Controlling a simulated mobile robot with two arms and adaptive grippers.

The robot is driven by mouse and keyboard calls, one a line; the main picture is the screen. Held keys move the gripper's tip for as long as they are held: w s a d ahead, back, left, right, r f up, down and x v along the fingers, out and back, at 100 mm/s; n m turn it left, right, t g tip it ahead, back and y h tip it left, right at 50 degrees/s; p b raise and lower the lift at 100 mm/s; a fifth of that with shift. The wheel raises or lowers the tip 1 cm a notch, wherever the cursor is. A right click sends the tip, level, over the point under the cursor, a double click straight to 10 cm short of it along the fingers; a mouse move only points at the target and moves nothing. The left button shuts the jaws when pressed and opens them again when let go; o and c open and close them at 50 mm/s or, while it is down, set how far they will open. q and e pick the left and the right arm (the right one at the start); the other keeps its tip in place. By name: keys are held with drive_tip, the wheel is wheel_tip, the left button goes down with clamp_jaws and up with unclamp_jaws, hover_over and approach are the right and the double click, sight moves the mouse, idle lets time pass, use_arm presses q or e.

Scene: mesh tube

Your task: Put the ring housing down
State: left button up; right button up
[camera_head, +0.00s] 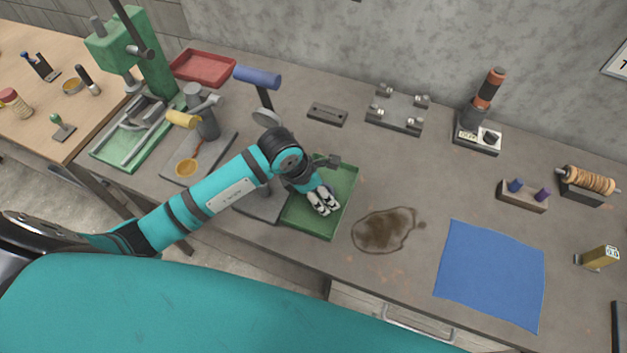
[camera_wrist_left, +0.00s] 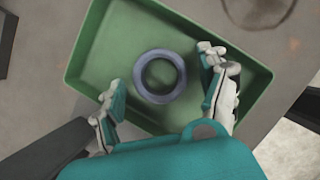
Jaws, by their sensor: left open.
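The ring housing is a blue-grey ring (camera_wrist_left: 138,78) lying flat on the floor of the green tray in the left wrist view. The green tray (camera_head: 346,207) stands near the front edge of the workbench, and its rim also shows in the left wrist view (camera_wrist_left: 82,50). My left gripper (camera_head: 322,202) is over the tray in the head view. In the left wrist view its fingers (camera_wrist_left: 165,95) are apart on either side of the ring, with gaps between them and it. The ring is hidden behind the gripper in the head view. My right gripper is not in view.
A blue cloth (camera_head: 491,272) and a brown stain (camera_head: 385,230) lie right of the tray. A blue-topped stand (camera_head: 257,80) is behind my left arm. A green press (camera_head: 135,60) and a red tray (camera_head: 203,67) stand at the back left. The bench's middle is mostly clear.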

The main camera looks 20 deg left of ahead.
use_arm(q)
drive_tip(key=b+v, duration=0.2)
drive_tip(key=v, duration=0.9)
drive_tip(key=shift+a+r, duration=0.15)
drive_tip(key=shift+r, duration=0.2)
drive_tip(key=shift+s, duration=0.15)
